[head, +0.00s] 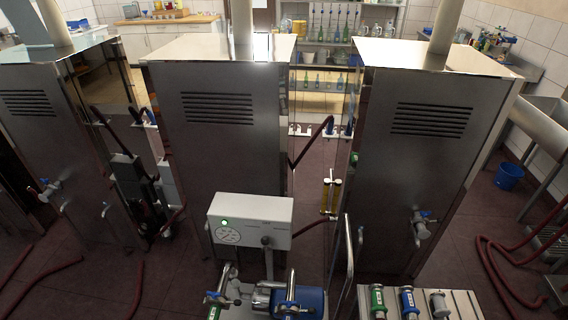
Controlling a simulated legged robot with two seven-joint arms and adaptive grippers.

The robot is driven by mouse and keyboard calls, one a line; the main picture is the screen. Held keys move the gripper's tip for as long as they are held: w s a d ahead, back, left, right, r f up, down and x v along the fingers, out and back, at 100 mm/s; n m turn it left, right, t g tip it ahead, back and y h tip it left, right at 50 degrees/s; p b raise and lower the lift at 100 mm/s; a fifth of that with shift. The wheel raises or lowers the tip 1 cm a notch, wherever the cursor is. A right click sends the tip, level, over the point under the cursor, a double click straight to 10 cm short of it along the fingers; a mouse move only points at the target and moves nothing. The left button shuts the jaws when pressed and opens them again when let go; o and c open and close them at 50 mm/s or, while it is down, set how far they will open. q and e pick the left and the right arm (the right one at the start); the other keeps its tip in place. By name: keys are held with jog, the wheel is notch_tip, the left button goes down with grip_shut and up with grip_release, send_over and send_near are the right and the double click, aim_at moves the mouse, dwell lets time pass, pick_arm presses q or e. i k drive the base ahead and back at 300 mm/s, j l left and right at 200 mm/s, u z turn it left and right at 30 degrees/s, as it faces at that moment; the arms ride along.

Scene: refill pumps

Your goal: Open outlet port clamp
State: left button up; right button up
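A pump cart stands at the bottom centre of the head view. Its grey control box (250,220) has a round gauge and a lit green lamp, with a lever at its front right. Below it are a blue pump body (312,301) and metal pipe ports. I cannot tell which port is the outlet, and no clamp can be made out clearly at this size. Neither of my grippers is in view.
Steel cabinets stand behind the cart at left, centre (220,150) and right (430,160). A ribbed stand (459,304) at bottom right holds green, blue and grey fittings. Dark red hoses (495,260) lie on the floor. A blue bucket (509,176) stands at right.

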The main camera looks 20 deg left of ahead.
aim_at(237, 302)
jog(key=u, duration=1.4)
